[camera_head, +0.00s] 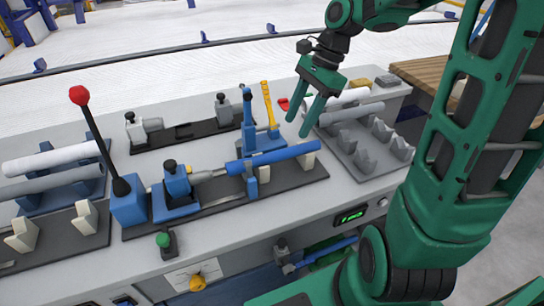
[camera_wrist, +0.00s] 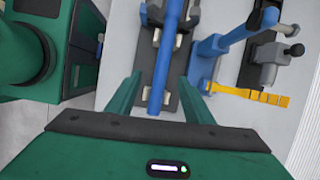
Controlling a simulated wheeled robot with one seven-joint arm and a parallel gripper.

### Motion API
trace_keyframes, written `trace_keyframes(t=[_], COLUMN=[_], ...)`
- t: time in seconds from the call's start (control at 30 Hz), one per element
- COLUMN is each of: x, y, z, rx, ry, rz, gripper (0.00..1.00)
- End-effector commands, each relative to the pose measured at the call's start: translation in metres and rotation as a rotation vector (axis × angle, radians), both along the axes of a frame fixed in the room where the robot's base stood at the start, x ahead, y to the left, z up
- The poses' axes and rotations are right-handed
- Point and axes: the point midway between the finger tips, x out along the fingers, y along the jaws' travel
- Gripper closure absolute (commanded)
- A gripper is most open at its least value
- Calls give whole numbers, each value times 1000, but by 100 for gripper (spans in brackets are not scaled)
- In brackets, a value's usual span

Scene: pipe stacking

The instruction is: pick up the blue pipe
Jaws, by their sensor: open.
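The blue pipe (camera_head: 280,156) lies level across cream supports on a dark fixture plate (camera_head: 225,200) in the head view. Its left end meets a grey and blue clamp (camera_head: 178,188). My gripper (camera_head: 298,125) is open and empty, above and behind the pipe's right part, fingers pointing down. In the wrist view the blue pipe (camera_wrist: 166,55) runs up the picture, in line between the two spread fingers of my gripper (camera_wrist: 160,82). The fingers appear apart from the pipe.
A blue stand (camera_head: 249,120) with a yellow handle (camera_head: 268,105) rises close behind the pipe. A lever with a red knob (camera_head: 79,95) stands at left. Grey pipes lie on a right rack (camera_head: 365,145) and a left rack (camera_head: 60,205). A wooden tabletop (camera_head: 435,72) is at back right.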

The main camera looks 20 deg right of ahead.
Motion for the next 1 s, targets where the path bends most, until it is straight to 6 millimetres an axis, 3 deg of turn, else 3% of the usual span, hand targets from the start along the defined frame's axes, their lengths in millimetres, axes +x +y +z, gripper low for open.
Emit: trace_keyframes(t=[0.17,1.0], x=[10,8], y=[11,49], z=[-3,-91], rx=[35,37], ry=[31,35], rz=[-54,-58], gripper=[53,53])
